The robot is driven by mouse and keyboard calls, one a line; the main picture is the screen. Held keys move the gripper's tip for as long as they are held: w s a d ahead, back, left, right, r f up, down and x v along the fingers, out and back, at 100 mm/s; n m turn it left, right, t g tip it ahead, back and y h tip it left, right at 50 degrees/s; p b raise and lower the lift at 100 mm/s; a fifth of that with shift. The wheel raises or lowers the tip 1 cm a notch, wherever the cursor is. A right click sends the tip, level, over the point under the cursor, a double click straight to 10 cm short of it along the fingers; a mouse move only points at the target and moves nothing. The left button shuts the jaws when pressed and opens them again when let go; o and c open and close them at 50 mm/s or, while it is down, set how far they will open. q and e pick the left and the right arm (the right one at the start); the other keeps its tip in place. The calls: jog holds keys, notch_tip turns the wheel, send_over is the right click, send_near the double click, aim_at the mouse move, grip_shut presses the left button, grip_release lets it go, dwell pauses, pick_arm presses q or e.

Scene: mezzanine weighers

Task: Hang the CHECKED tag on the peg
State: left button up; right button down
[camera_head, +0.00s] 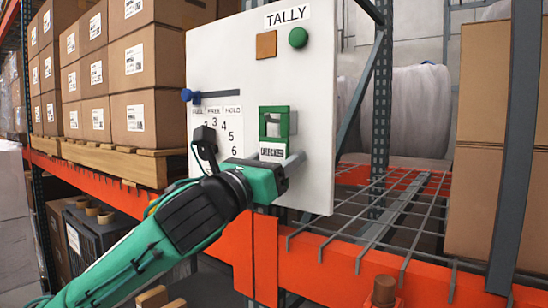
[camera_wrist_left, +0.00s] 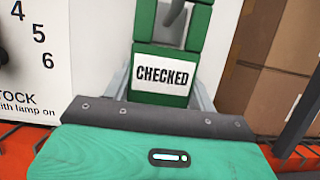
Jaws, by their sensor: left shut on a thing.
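The CHECKED tag (camera_head: 274,109) is a green frame with an open window and a white label at its bottom. It is upright against the white TALLY board (camera_head: 230,65). In the left wrist view the tag (camera_wrist_left: 160,98) is between the grey fingers of my left gripper (camera_wrist_left: 162,80), which is shut on its lower part. In the head view this gripper (camera_head: 275,161) is just below the label. A grey rounded peg (camera_wrist_left: 172,25) shows within the tag's window. I cannot tell whether the tag bears on it. My right gripper is not in view.
The board also carries a green knob (camera_head: 298,37), a brown square (camera_head: 266,45) and a blue knob (camera_head: 186,95). Boxes on a pallet (camera_head: 110,160) stand at left. An orange rack beam (camera_head: 340,265) and wire decking (camera_head: 390,215) lie below and right.

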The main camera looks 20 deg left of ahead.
pick_arm(q)
jog(key=shift+w+f, duration=0.15)
jog(key=shift+f, duration=0.15)
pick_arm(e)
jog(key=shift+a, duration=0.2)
pick_arm(q)
jog(key=o, duration=1.5)
jog(key=shift+d, duration=0.2)
jog(key=shift+d+r, duration=0.1)
jog(key=shift+d, duration=0.1)
jog(key=shift+a, duration=0.1)
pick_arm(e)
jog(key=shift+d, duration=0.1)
pick_arm(q)
jog(key=shift+a, duration=0.1)
jog(key=shift+r, duration=0.15)
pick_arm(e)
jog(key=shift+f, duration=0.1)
